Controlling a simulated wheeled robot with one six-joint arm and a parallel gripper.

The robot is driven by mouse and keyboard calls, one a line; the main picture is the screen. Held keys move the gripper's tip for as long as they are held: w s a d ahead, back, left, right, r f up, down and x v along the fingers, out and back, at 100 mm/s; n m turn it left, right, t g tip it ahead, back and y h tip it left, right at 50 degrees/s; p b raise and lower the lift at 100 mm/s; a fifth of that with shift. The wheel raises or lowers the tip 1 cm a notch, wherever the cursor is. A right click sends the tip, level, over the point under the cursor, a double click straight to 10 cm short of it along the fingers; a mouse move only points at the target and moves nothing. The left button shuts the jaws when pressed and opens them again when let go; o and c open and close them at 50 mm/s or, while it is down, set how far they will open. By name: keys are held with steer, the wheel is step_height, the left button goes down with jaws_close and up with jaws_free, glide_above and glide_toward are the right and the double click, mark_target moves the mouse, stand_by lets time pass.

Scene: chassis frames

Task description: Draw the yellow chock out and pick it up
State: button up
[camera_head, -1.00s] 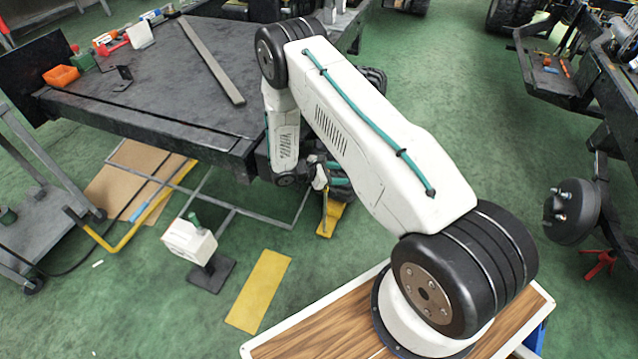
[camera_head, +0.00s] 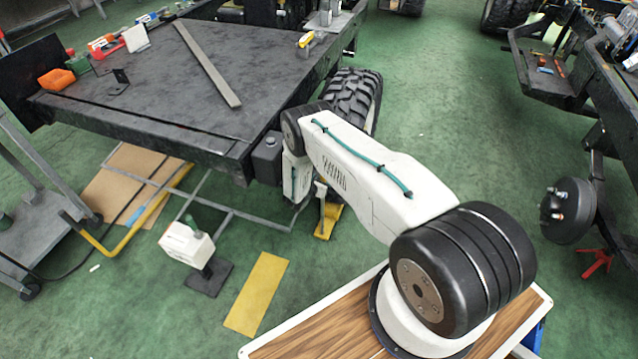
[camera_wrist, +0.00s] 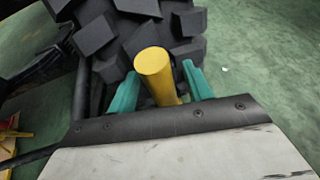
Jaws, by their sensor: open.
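In the wrist view a yellow cylinder with a flat round end (camera_wrist: 155,68), which I take for the yellow chock, stands out in front of the black tyre (camera_wrist: 130,30). My gripper (camera_wrist: 160,72) is open, its two teal fingers on either side of the cylinder. Whether either finger touches it I cannot tell. In the head view my gripper is hidden behind my arm, low by the truck's wheel (camera_head: 352,95). A yellow piece (camera_head: 326,224) lies on the floor there; I cannot tell whether it is the same thing.
The dark truck bed (camera_head: 160,95) overhangs to the left of my arm. A flat yellow plate (camera_head: 257,293) and a white box on a stand (camera_head: 187,243) are on the green floor. A grey trolley (camera_head: 35,225) stands at the left. Floor right of the wheel is clear.

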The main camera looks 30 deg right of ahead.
steer(key=shift+x, duration=0.8)
jaws_close()
steer(key=s+a, duration=1.3)
steer(key=a, duration=0.4)
steer(key=shift+s+a, duration=0.2)
steer(key=shift+s, duration=0.1)
stand_by(1.5)
jaws_free()
